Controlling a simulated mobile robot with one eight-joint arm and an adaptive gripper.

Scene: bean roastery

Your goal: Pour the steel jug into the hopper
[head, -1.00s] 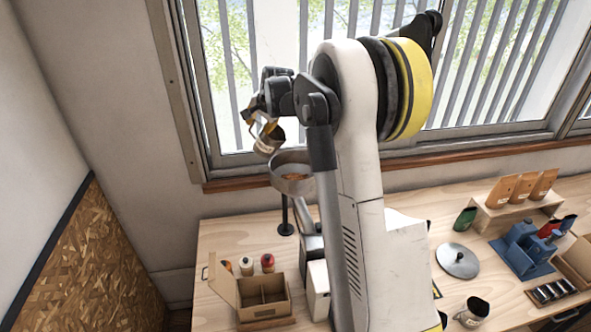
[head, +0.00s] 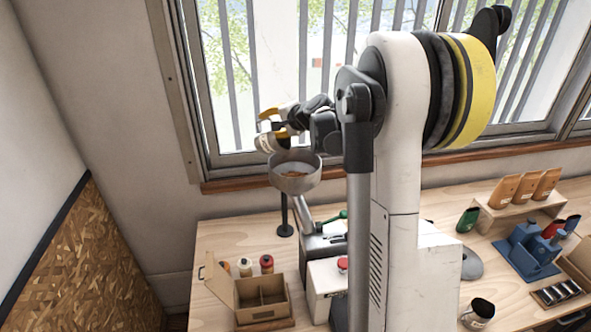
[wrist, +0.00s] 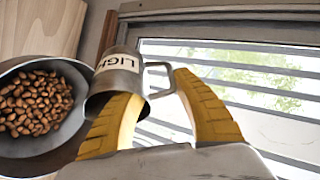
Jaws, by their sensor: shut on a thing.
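My gripper (head: 272,124) is shut on a steel jug (head: 268,143), which hangs tilted beside the upper left rim of the hopper (head: 296,183). A white label on the jug reads "LIGH", with the rest hidden. The jug's lower end overlaps the rim of the hopper (wrist: 70,139) in that view. The hopper is a round grey bowl holding brown beans (wrist: 36,103). I cannot see inside the jug or any beans falling.
A second metal jug (head: 478,312) stands at the table's front right. An open cardboard box (head: 262,312) and several small bottles (head: 245,266) are below the hopper. A blue rack (head: 527,250) and bean bags (head: 526,188) stand right. The window (head: 330,75) is close behind.

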